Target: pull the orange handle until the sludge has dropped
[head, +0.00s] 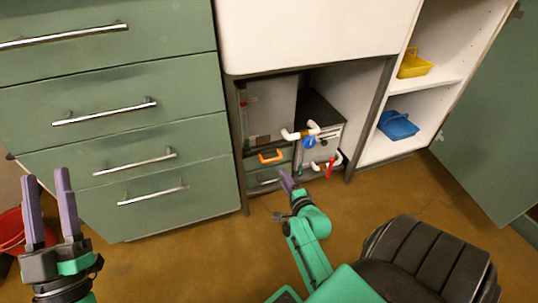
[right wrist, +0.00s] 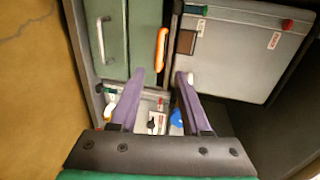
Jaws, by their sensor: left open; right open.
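The orange handle (head: 271,157) is a small bar in the open bay under the white counter. In the right wrist view the handle (right wrist: 161,50) lies just beyond my fingertips, in line with the gap between them. My right gripper (head: 287,181) is open and empty, below and a little right of the handle in the head view; its two purple fingers (right wrist: 160,73) are apart. I cannot tell the exact distance to the handle. My left gripper (head: 46,180) is open and empty at the far left, away from the bay. I cannot make out any sludge.
White pipes (head: 298,134), a blue valve (head: 309,142) and a red handle (head: 333,164) sit right of the orange handle. Green drawers (head: 120,135) stand left. A red bucket (head: 10,232) stands far left.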

